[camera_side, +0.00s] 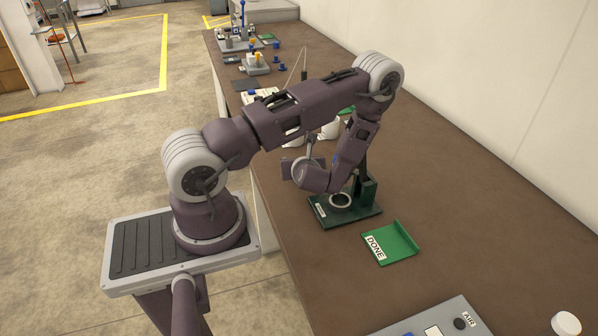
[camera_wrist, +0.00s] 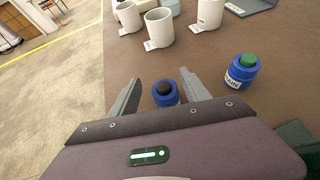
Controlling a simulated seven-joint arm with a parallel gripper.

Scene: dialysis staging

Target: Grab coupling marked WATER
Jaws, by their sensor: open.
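In the wrist view, a blue coupling with a black top (camera_wrist: 165,95) stands between the two grey fingers of my gripper (camera_wrist: 162,82). The fingers are apart, and no contact with it shows. No label shows on this coupling; its lower part is hidden by my gripper body. A second blue coupling, with a green top and a white label (camera_wrist: 242,71), stands to the right, outside the fingers. In the side view my arm hides the couplings and the fingertips.
Several white cups with label tabs (camera_wrist: 159,28) stand beyond the fingers. A dark green stand with a ring (camera_side: 359,213) and a green tray marked DONE (camera_side: 399,245) are on the brown table (camera_side: 470,215). A panel marked AIR (camera_side: 460,309) is at the front.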

